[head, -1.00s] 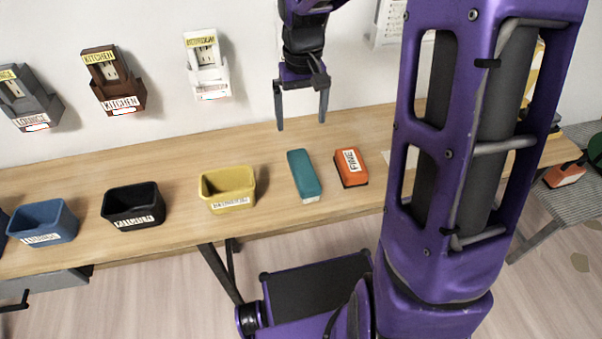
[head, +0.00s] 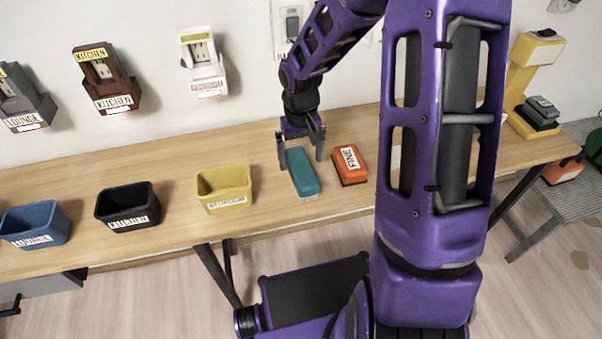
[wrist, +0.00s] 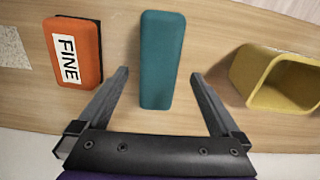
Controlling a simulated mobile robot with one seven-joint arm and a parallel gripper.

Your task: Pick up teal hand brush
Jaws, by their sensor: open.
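The teal hand brush (head: 303,175) lies on the wooden bench between the yellow bin and an orange block. In the wrist view the brush (wrist: 160,58) lies lengthwise, between the lines of the two fingers. My gripper (head: 301,158) is open and empty, pointing down over the far end of the brush. In the wrist view my gripper (wrist: 158,75) has one finger on each side of the brush, with clear gaps. I cannot tell how far the fingertips are above the bench.
The orange block (head: 350,165) labelled FINE lies close to the brush's right. The yellow bin (head: 225,188) stands to its left, then a black bin (head: 128,206) and a blue bin (head: 36,224). A yellow stand (head: 516,90) is at the right end of the bench (head: 270,207).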

